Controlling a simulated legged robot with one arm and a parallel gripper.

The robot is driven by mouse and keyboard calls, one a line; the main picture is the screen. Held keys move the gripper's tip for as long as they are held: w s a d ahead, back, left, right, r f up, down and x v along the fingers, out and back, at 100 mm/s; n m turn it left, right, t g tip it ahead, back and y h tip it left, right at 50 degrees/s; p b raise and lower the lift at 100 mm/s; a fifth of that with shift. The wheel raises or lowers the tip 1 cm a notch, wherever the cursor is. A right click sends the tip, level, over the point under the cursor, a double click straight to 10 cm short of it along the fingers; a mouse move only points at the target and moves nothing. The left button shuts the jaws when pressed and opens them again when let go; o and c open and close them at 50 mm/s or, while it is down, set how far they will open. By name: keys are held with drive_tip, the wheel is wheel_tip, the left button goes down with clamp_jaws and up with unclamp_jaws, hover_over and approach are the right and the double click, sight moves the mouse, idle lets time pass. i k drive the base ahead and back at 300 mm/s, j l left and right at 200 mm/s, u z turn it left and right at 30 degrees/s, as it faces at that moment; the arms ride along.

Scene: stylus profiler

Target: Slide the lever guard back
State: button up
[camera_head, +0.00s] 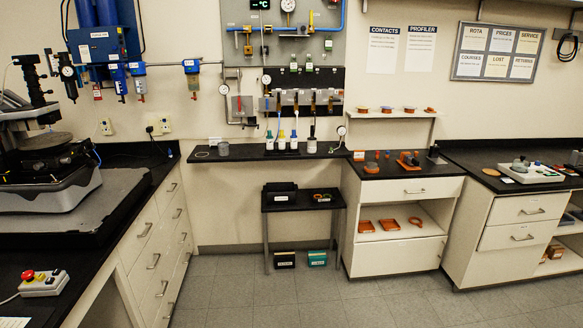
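I cannot pick out the lever guard for certain at this distance. A dark wall strip (337,76) in the middle carries a row of small fittings with metal parts, too small to tell apart. Below it, a grey and red fitting (242,106) hangs on pipework at the left of the panel. The profiler-like instrument (45,160) stands on the left bench, with a dark column, a round stage and a pale base. My gripper is not in view.
A control box (42,284) with a red button sits on the left bench. A low black table (303,199) stands before the back wall. White drawer cabinets (400,256) with black tops line the right. The grey floor (290,300) in the middle is clear.

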sight(301, 27)
drive_tip(key=i, duration=1.85)
